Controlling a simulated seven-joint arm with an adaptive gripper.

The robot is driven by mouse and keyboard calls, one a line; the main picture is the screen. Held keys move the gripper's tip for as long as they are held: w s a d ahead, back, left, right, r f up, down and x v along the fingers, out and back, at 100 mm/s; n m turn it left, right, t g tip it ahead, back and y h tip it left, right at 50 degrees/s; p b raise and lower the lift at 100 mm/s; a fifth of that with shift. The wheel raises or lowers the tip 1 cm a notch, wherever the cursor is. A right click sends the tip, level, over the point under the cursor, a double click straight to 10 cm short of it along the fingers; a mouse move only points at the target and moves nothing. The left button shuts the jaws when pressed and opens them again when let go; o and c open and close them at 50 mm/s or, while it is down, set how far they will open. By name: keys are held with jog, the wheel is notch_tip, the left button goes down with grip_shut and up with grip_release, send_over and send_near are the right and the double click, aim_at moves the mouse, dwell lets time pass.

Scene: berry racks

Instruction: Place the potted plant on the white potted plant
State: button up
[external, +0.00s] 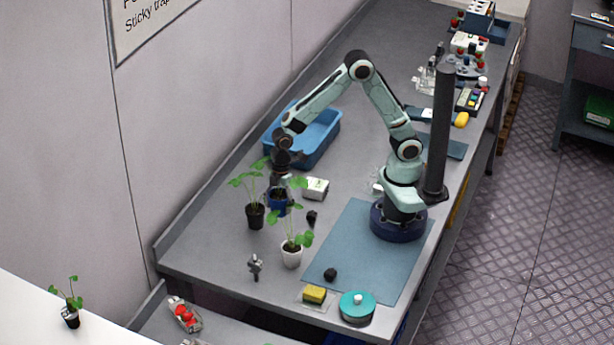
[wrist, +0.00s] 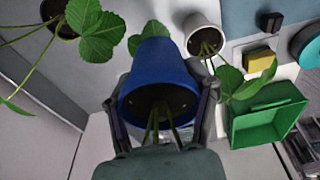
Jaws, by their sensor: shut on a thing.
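My gripper (external: 281,178) is shut on a blue potted plant (external: 277,201). In the wrist view the blue pot (wrist: 160,75) sits between the two fingers (wrist: 163,105), with dark soil and stems facing the camera. The white potted plant (external: 292,256) stands upright on the bench, in front of and slightly right of the held pot in the external view. It also shows in the wrist view (wrist: 203,35), up and right of the blue pot, with leaves spreading beside it. The pots appear apart. Leaves partly hide the held pot.
A black potted plant (external: 255,217) stands close left of the held pot. A white block (external: 315,188), a small black object (external: 311,219) and a grey item (external: 255,266) are nearby. A blue bin (external: 318,137) is behind. A yellow sponge (external: 314,294) lies near the front edge.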

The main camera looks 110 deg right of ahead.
jog(key=s+a+r, duration=0.3)
jog(key=s, duration=0.4)
jog(key=s+a+r, duration=0.2)
jog(key=s+r, duration=0.2)
jog(key=s, duration=0.4)
send_over(291, 249)
jog(key=s, duration=0.1)
jog(key=shift+n, duration=0.4)
jog(key=f, duration=0.9)
jog(key=shift+d, duration=0.25)
jog(key=shift+w+f, duration=0.2)
jog(key=shift+f, duration=0.05)
jog(key=shift+w+f, duration=0.2)
jog(key=shift+f, duration=1.5)
